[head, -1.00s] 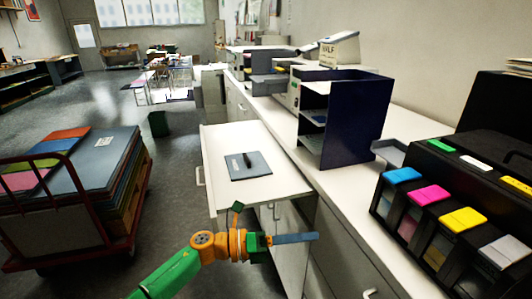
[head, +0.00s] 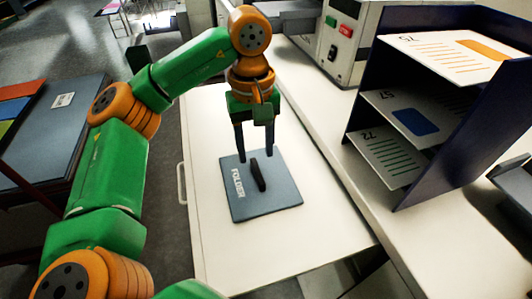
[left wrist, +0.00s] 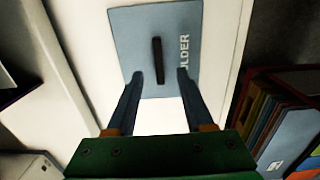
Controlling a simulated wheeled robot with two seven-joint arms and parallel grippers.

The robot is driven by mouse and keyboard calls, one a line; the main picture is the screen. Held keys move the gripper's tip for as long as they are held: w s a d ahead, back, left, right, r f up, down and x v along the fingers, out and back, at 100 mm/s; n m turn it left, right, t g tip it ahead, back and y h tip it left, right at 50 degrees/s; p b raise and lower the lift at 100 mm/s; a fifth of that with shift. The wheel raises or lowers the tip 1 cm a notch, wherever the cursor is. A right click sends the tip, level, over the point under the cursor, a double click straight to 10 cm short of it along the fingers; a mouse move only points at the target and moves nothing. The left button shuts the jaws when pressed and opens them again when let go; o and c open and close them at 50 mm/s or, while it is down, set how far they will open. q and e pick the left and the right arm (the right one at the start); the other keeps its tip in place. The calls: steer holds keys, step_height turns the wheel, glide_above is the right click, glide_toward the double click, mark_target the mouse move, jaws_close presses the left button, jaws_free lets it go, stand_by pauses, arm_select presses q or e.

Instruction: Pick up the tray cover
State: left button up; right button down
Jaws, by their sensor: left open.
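The tray cover (head: 284,195) is a flat grey-blue plate marked FOLDER, with a dark bar handle (head: 258,175) standing on its middle. It lies on a white surface; whether a tray is under it cannot be told. My left gripper (head: 256,158) points down over the cover, open and empty, its two dark fingers near the far edge and close to the handle. In the left wrist view the cover (left wrist: 128,35) lies beyond the spread fingertips (left wrist: 159,74), and the handle (left wrist: 157,60) lines up with the gap between them. My right gripper is not in view.
The white pull-out surface (head: 235,255) is clear around the cover. A dark blue shelf unit (head: 450,135) with numbered cards stands to the right on the counter. A grey machine (head: 340,40) with red and green buttons is behind. A cart with boards (head: 45,140) is at left.

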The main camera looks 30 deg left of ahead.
mark_target(258, 171)
arm_select(q)
step_height(258, 171, down, 6)
steer(key=shift+w+f, duration=0.1)
steer(key=shift+f, duration=0.15)
steer(key=shift+w+a+f, duration=0.1)
steer(key=shift+f, duration=0.05)
jaws_close()
